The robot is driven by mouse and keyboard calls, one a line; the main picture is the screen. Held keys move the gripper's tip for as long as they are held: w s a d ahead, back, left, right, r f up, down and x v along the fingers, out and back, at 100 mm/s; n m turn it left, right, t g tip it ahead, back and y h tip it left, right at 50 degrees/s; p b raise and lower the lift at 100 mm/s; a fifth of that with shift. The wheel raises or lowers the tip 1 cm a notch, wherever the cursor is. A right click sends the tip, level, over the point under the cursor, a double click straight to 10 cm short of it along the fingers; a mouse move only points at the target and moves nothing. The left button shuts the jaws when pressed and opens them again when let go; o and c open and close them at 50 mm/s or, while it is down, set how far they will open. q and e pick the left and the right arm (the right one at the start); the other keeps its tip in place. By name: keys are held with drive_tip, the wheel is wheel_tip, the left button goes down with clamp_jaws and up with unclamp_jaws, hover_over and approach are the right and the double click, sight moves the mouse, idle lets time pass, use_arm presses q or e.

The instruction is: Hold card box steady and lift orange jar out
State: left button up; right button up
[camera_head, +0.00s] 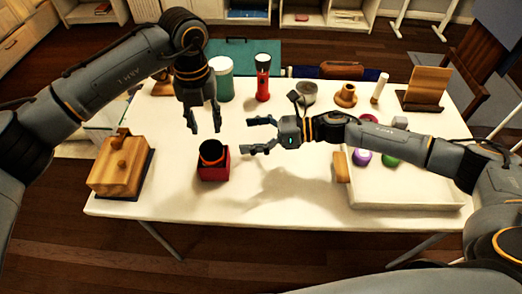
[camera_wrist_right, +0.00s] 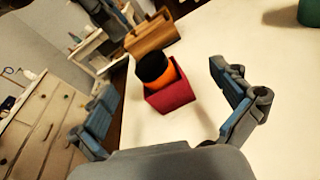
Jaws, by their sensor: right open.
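The red card box (camera_head: 213,170) stands on the white table, left of centre. The orange jar stands inside it, and its black lid (camera_head: 211,151) sticks out of the top; its orange side (camera_wrist_right: 161,79) shows in the right wrist view above the red box (camera_wrist_right: 172,97). My left gripper (camera_head: 204,130) points down above and just behind the box, fingers apart and empty. My right gripper (camera_head: 248,136) is to the right of the box and higher, pointing left, open and empty. Neither gripper touches the box or jar. The jar's lower part is hidden by the box.
A wooden box (camera_head: 120,170) stands at the table's left edge. A white-green jar (camera_head: 222,82), red flashlight (camera_head: 263,80) and grey cup (camera_head: 306,93) stand behind. The table's front middle is clear.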

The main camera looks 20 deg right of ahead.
sight(215, 164)
drive_tip(key=s+d+f+n, duration=0.1)
drive_tip(key=s+f+n+h, duration=0.1)
drive_tip(key=d+f+n+g, duration=0.1)
drive_tip(key=f, duration=0.1)
drive_tip(key=shift+s+d+n+h, duration=0.3)
drive_tip(key=shift+s+h, duration=0.1)
drive_tip(key=shift+a+f+g, duration=0.1)
drive_tip(key=shift+f+g, duration=0.15)
drive_tip(key=shift+g, duration=0.05)
drive_tip(key=x, duration=1.3)
drive_tip(key=shift+w+a+f, duration=0.1)
drive_tip(key=shift+a+f, duration=0.05)
drive_tip(key=c, duration=1.2)
